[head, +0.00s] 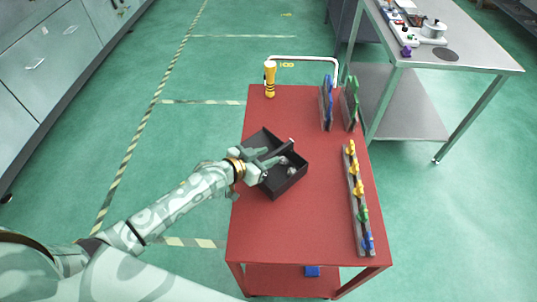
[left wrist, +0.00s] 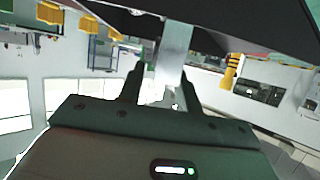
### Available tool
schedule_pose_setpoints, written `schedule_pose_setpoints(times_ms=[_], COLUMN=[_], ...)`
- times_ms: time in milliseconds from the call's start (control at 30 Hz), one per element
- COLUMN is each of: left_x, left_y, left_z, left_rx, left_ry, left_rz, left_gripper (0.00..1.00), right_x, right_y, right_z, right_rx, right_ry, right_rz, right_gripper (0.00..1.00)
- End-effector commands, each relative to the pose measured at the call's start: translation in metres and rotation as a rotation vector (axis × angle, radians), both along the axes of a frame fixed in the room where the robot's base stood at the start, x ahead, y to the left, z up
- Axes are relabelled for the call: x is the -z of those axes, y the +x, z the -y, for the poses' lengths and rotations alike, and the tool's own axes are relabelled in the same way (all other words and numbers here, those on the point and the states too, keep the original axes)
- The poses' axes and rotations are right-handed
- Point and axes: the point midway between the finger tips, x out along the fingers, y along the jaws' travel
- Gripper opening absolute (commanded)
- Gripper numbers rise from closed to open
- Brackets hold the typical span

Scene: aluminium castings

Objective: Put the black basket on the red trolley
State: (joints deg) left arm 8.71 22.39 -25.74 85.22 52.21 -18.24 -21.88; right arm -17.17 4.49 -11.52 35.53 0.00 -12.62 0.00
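The black basket (head: 285,187) is an open box with a few small grey parts inside. In the head view it lies over the left middle of the red trolley (head: 300,225), turned at an angle; I cannot tell whether it rests fully on the top. My left gripper (head: 272,158) reaches in over its left side, at a dark bar across the basket. In the left wrist view the fingers (left wrist: 163,88) stand apart with a pale grey strip between them; whether they grip it is unclear. A black surface, probably the basket (left wrist: 255,22), fills the top there. My right gripper is out of view.
Blue and green racks (head: 326,103) stand far right, and a rail with coloured clamps (head: 357,190) runs along the right edge. The front left top is clear. A steel table (head: 460,58) stands behind right.

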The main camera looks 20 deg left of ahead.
Motion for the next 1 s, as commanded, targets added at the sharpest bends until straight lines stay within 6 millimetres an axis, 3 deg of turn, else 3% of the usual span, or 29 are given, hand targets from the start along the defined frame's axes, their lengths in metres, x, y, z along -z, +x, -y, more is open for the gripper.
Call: schedule_pose_setpoints(times_ms=[200, 433, 867, 933, 1000], left_x=[-0.024, -0.038, -0.041, -0.033, -0.006], left_y=[-0.043, -0.078, -0.087, -0.088, -0.091], left_z=[-0.023, -0.042, -0.047, -0.051, -0.064], left_rx=[0.003, 0.001, 0.001, -0.010, -0.044], left_ry=[0.002, 0.000, -0.001, 0.009, 0.043], left_rz=[0.000, -0.001, -0.001, -0.012, -0.049], left_gripper=[0.34, 0.34, 0.34, 0.34, 0.34], right_x=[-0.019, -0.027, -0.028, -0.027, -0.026], right_y=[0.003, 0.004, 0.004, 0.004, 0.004], right_z=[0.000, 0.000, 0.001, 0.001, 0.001], right_rx=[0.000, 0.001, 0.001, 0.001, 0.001], right_ry=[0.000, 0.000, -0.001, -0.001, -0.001], right_rz=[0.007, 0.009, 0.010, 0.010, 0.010], right_gripper=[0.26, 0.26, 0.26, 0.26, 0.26])
